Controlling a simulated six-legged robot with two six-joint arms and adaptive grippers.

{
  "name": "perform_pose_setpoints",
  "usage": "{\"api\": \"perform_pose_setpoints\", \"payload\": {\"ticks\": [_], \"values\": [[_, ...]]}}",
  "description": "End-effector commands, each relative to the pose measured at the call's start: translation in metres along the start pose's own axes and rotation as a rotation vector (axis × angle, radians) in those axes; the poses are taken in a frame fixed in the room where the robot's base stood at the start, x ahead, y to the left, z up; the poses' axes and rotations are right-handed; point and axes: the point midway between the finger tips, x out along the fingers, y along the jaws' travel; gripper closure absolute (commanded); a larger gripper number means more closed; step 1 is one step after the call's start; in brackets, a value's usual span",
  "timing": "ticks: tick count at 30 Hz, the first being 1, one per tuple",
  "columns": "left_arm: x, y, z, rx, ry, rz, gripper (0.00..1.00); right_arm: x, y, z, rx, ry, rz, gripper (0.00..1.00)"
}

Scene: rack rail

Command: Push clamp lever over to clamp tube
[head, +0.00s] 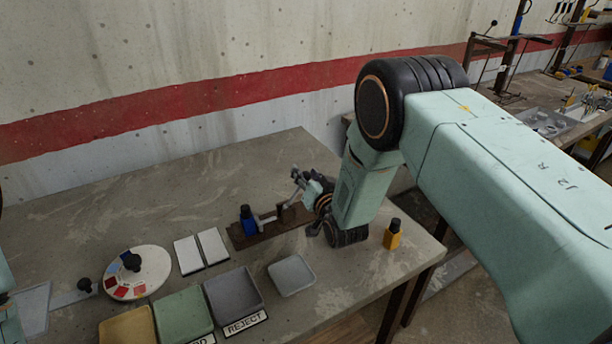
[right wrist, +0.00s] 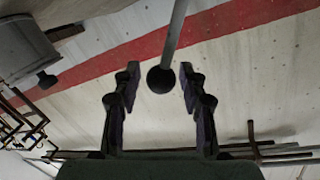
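In the head view my right gripper (head: 300,183) is at the right end of a dark rail (head: 243,242) on the bench. In the right wrist view my right gripper (right wrist: 160,74) is open. A dark ball (right wrist: 160,80) on a grey rod, which looks like the lever, sits between its fingertips, with a gap visible on both sides. A blue piece with a black top (head: 247,219) stands at the rail's left end, with a grey fitting (head: 266,219) beside it. I cannot make out a clamped tube; my gripper hides part of the rail. My left gripper is out of view.
A yellow piece with a black top (head: 393,236) stands right of my right arm. Grey tray (head: 292,275), REJECT bin (head: 234,292), green bin (head: 183,313), yellow bin (head: 127,327), white pads (head: 201,250) and a round dial (head: 137,273) lie in front. The bench's back left is clear.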

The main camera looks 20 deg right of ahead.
Motion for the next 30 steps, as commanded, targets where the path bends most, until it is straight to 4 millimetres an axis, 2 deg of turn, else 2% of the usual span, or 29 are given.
{"api": "perform_pose_setpoints", "payload": {"ticks": [10,14,30], "values": [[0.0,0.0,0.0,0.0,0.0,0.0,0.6,-0.001,-0.001,0.001,-0.001,-0.003,-0.001,0.51],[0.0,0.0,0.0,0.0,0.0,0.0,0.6,-0.008,0.0,0.002,-0.001,-0.005,0.0,0.51],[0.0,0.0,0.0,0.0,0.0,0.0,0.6,-0.091,0.0,0.001,-0.001,-0.005,0.0,0.51]]}}
